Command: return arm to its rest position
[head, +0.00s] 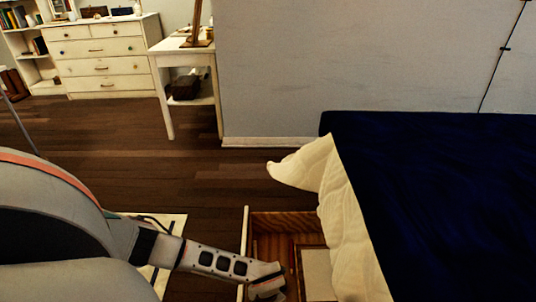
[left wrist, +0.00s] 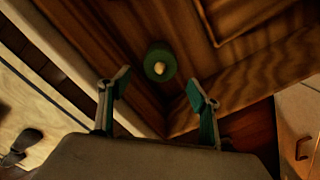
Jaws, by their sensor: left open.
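My left arm comes in from the left in the head view, and its gripper (head: 270,286) hangs low over an open wooden box (head: 247,225) beside the bed. In the left wrist view the gripper (left wrist: 158,84) is open, with its two green-lined fingers spread apart. A round dark green object with a pale centre (left wrist: 160,63) lies in the box, just past the gap between the fingertips. The fingers do not close on it. My right gripper is in neither view.
A bed with a dark blue cover (head: 430,190) and an overhanging cream cloth (head: 345,225) stands at the right. A pale mat (head: 165,230) lies on the floor near my arm. A white desk (head: 185,52) and dresser (head: 108,58) stand behind, with clear floor before them.

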